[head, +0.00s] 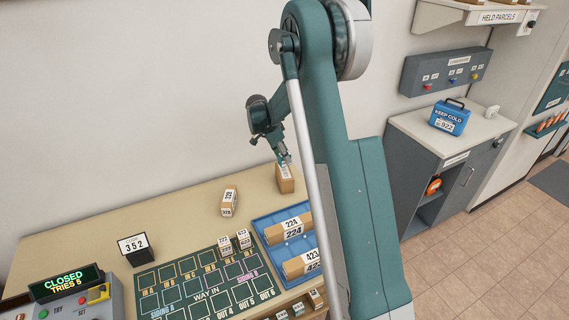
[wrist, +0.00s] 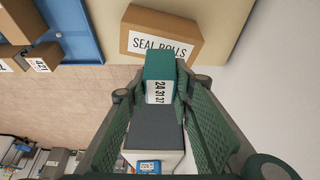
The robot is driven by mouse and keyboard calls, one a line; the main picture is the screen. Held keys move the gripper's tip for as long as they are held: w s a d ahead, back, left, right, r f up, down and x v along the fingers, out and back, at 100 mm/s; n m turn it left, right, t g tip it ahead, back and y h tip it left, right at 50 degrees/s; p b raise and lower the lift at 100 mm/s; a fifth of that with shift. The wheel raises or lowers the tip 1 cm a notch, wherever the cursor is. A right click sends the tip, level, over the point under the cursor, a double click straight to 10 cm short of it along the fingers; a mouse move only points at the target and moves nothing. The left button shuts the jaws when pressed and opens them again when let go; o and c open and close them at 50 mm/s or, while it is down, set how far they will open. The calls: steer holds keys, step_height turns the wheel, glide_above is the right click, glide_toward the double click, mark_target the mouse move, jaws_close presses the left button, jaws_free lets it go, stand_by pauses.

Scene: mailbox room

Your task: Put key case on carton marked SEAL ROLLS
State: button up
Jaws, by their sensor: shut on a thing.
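My gripper (wrist: 160,92) is shut on a small teal case with a white number label, the key case (wrist: 159,66), held between the fingertips in the wrist view. The brown carton marked SEAL ROLLS (wrist: 163,22) is just beyond the case there, its printed face toward the camera. In the head view my gripper (head: 284,158) is directly above or just behind a small carton (head: 286,186) at the back right of the table. The case is too small to make out clearly there. I cannot tell whether case and carton touch.
A grey cabinet (head: 415,170) with a blue KEEP COLD box (head: 449,116) stands to the right.

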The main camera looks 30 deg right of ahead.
mark_target(284, 163)
steer(key=shift+f, duration=1.85)
steer(key=shift+f, duration=0.15)
steer(key=o, duration=0.9)
steer(key=shift+v, duration=6.15)
